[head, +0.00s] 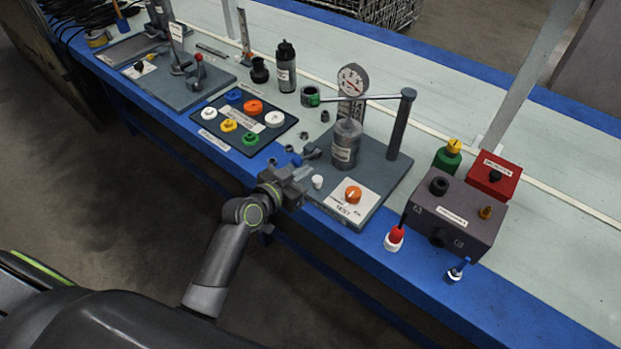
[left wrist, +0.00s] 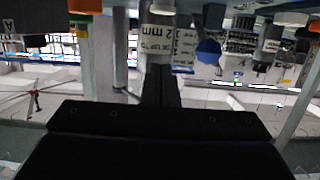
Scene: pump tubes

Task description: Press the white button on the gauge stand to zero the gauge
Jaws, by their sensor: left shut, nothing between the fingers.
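The gauge stand has a slate-grey base (head: 380,172), a round dial gauge (head: 352,80) and a grey post with an arm. The white button (head: 317,181) is a small upright cap at the base's front left, left of an orange knob (head: 352,194) on a white TEST plate. My left gripper (head: 304,173) is shut and empty, close beside the button on its left. I cannot tell whether they touch. My right gripper is not in view.
A grey cylinder (head: 346,145) stands under the gauge. A board of coloured caps (head: 215,136) lies left of the stand. A dark box (head: 465,222), a red box (head: 494,174) and a red-and-white bottle (head: 394,239) stand to the right. The blue table edge runs in front.

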